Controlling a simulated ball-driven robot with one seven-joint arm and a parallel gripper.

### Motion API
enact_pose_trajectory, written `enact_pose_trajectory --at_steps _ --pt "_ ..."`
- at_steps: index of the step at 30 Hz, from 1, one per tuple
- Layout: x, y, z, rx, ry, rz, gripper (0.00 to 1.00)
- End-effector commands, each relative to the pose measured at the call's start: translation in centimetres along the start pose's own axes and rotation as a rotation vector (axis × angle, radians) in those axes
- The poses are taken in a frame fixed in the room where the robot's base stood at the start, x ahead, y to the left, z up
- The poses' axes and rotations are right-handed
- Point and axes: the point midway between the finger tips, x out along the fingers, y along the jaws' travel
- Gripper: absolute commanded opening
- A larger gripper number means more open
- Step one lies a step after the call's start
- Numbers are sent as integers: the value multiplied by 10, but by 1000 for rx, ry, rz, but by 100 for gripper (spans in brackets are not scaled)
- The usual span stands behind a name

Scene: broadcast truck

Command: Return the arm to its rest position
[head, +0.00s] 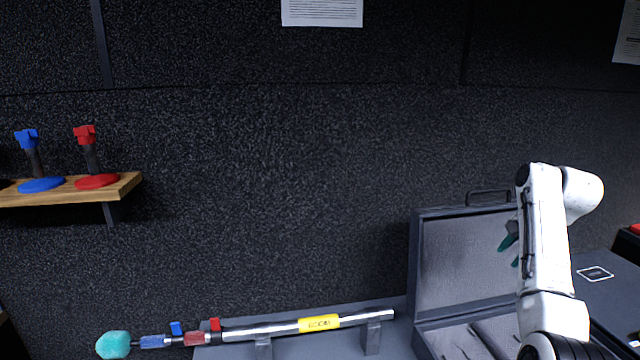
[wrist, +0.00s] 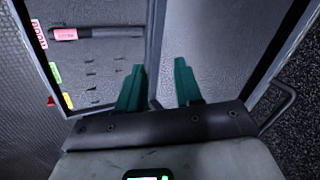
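My arm (head: 545,245) rises at the right of the head view, folded, in front of an open grey case (head: 460,262). My gripper (wrist: 160,88) shows in the wrist view with two green fingertips set apart and nothing between them. In the head view only a bit of green finger shows past the arm link, in front of the case's raised lid. The wrist view looks onto the case's foam interior (wrist: 95,72) and the inside of its lid (wrist: 215,45). The fingers appear clear of the case, though the exact gap is hard to tell.
A boom pole (head: 320,323) with a teal foam tip (head: 113,344) lies on supports left of the case. A wooden shelf (head: 125,184) holds blue and red stands. A pink-marked item (wrist: 65,34) lies in the case. The wall space between shelf and case is clear.

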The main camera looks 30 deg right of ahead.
Motion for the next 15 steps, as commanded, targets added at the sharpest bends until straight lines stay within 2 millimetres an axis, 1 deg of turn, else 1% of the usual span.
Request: enact_pose_trajectory --at_steps 1,2,3,5,6,8,9,11,12,14,15 --pt "26 9 24 -50 -13 20 35" --pt "39 13 37 -81 -19 29 35" --pt "54 20 54 -126 -25 41 35" --pt "76 32 81 -193 -35 58 35" --pt "89 40 99 -240 -41 68 35" --pt "107 54 126 -309 -52 85 35" --pt "118 63 145 -356 -59 95 35" --pt "132 80 172 -427 -71 110 35" --pt "140 91 190 -475 -80 119 35" --pt "151 108 216 -548 -94 132 35" --pt "157 121 234 -597 -103 141 35"
